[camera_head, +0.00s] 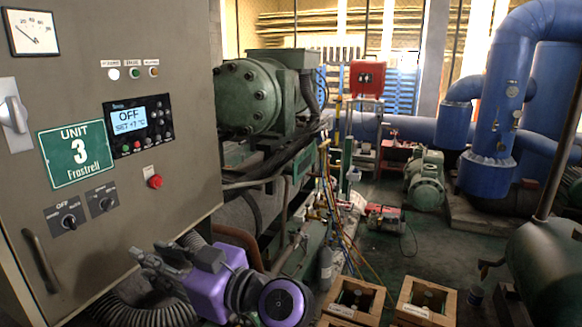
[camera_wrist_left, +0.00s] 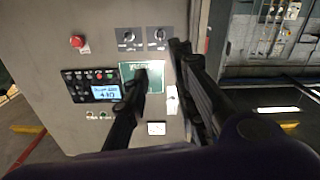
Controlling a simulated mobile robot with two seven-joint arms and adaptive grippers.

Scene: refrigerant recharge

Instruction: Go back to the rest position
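My left gripper (camera_head: 148,262) hangs in front of the lower part of the grey control cabinet (camera_head: 120,210), below its two rotary switches. In the left wrist view its two black fingers (camera_wrist_left: 160,62) are spread apart with nothing between them. Behind the fingers in that view is the cabinet front, upside down, with its green sign (camera_wrist_left: 152,86) partly covered by a finger. The gripper appears clear of the panel. My right gripper is in neither view.
The cabinet carries a display (camera_head: 128,119) reading OFF, a red button (camera_head: 155,182) and a door handle (camera_head: 40,260). A green compressor (camera_head: 245,97) stands behind it. Open wooden crates (camera_head: 425,301) stand on the floor at lower right.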

